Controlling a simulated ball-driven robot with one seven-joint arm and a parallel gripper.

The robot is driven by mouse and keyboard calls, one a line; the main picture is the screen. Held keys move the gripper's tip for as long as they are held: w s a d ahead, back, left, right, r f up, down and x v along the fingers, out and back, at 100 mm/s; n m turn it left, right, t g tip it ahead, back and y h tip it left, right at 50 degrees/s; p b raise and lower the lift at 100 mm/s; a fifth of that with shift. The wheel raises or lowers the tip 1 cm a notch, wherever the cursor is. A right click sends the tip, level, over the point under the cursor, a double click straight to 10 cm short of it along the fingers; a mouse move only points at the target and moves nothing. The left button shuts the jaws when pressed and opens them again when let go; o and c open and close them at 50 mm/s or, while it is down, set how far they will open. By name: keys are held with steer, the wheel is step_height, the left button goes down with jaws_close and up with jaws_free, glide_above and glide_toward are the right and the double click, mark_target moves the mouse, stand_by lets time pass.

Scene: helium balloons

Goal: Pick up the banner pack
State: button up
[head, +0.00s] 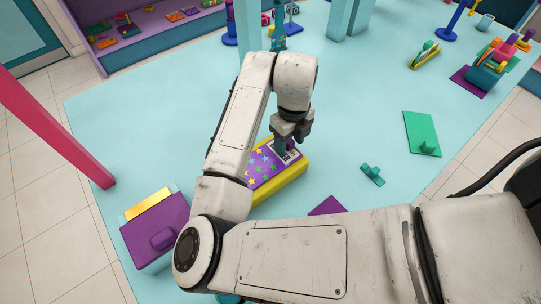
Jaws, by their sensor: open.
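What looks like the banner pack (262,167) is a purple, star-patterned top with a pale printed label, in or on a yellow box (291,176). It lies in the middle of the head view, partly hidden behind my arm on its left.
A small teal piece (372,175) and a green plate with a knob (422,133) lie to the right. A pink post (55,130) stands at left. The turquoise mat (150,110) is clear at left.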

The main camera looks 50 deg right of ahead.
jaws_close()
stand_by(0.3)
steer(key=shift+r, duration=0.1)
steer(key=shift+r+b, duration=0.3)
steer(key=shift+r, duration=0.15)
steer(key=s+a+r+b, duration=0.2)
steer(key=s+a+r, duration=0.2)
steer(key=s+r, duration=0.8)
steer(key=shift+s, duration=0.6)
